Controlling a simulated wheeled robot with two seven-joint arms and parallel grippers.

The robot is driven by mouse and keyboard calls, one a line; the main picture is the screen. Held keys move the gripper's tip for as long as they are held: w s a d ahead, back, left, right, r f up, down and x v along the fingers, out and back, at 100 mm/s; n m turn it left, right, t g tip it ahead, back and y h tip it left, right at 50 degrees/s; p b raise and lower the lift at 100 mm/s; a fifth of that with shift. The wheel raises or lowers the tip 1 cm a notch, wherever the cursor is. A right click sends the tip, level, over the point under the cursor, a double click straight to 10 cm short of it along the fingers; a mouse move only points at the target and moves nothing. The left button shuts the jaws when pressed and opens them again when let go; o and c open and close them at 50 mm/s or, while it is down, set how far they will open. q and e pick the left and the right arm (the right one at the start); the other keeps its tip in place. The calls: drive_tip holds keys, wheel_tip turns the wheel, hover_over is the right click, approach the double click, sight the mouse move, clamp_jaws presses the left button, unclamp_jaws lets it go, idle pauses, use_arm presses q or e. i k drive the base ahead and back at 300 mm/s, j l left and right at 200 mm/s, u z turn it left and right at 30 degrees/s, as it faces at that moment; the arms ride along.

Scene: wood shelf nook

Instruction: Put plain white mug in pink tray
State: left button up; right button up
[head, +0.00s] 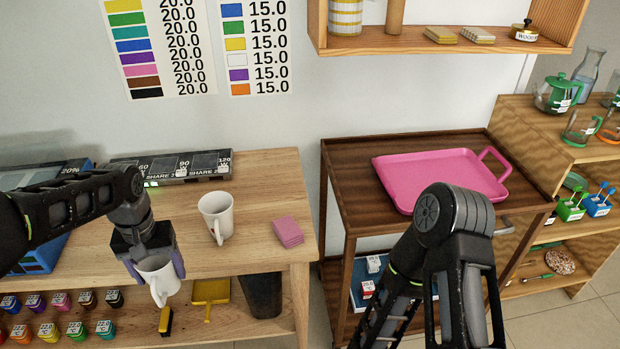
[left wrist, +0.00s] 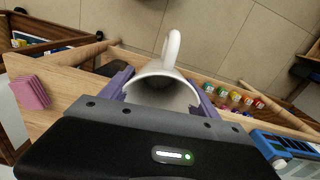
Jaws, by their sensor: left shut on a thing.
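My left gripper (head: 154,270) is shut on a plain white mug (head: 162,284) and holds it at the front edge of the wooden table. In the left wrist view, the mug (left wrist: 163,88) sits between the purple fingers with its handle pointing away. A second white mug (head: 216,217) stands upright on the table, to the right of my left gripper. The pink tray (head: 440,180) lies empty on top of the dark wooden cart at the right. My right arm shows in front of the cart, but its gripper is out of view.
Pink square notes (head: 287,231) lie on the table (head: 262,180); they also show in the left wrist view (left wrist: 30,92). A dark power strip (head: 180,166) is at the back. A gap separates the table from the cart (head: 350,200). Small coloured jars (head: 60,301) sit below.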

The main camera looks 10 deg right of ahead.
sight(409, 185)
drive_tip(key=z, duration=1.4)
drive_tip(key=i+l, duration=0.25)
drive_tip(key=l, duration=0.2)
drive_tip(key=i+l, duration=0.25)
drive_tip(key=l, duration=0.2)
